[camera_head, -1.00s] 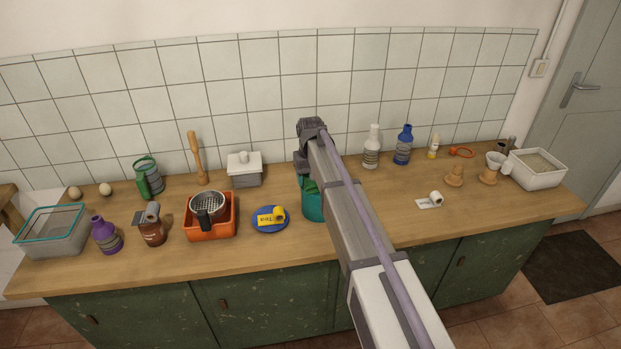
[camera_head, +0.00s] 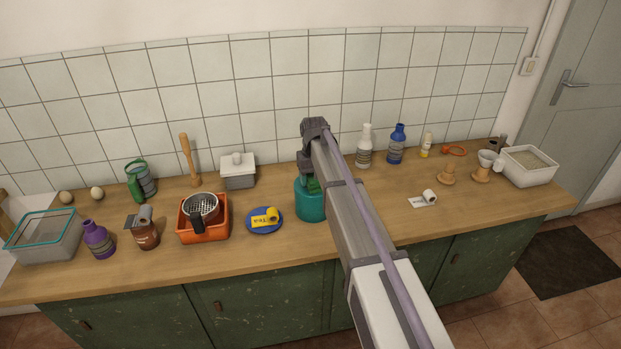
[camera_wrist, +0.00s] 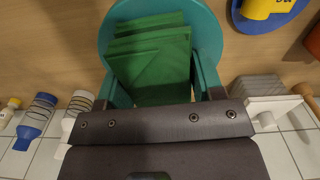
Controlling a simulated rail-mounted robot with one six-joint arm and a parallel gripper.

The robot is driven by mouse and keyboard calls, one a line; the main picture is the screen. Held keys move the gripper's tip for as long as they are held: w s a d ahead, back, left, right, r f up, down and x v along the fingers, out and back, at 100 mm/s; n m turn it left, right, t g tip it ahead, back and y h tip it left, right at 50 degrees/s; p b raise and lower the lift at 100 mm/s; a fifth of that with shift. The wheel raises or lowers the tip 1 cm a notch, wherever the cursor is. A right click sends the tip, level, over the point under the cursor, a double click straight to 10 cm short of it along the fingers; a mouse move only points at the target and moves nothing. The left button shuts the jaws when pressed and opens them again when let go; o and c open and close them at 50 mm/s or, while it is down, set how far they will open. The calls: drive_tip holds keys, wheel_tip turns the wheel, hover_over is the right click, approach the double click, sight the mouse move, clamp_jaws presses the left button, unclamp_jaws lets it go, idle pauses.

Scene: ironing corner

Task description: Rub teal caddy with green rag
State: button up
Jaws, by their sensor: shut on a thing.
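The teal caddy (camera_head: 311,207) stands upright on the wooden counter, partly behind my arm. In the wrist view its round teal shape (camera_wrist: 206,25) shows beyond the rag. The green rag (camera_wrist: 160,65) is a folded, layered cloth held between my gripper's fingers (camera_wrist: 158,82). In the head view the rag (camera_head: 313,186) shows at the caddy's upper part, below my gripper (camera_head: 308,175). My gripper is shut on the rag, over the caddy. The arm hides part of the contact area, so I cannot tell whether rag and caddy touch.
A blue plate (camera_head: 264,221) with a yellow labelled item lies left of the caddy, beside an orange bin (camera_head: 205,236). A lidded white-grey box (camera_head: 238,176) stands behind. White (camera_head: 365,150) and blue (camera_head: 397,147) bottles stand right. The counter's front strip is clear.

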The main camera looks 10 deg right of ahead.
drive_tip(key=shift+w+d, duration=0.1)
drive_tip(key=shift+d, duration=1.5)
drive_tip(key=shift+a, duration=0.15)
drive_tip(key=shift+a, duration=3.1)
drive_tip(key=shift+r, duration=0.15)
drive_tip(key=shift+d, duration=0.1)
drive_tip(key=shift+f, duration=0.2)
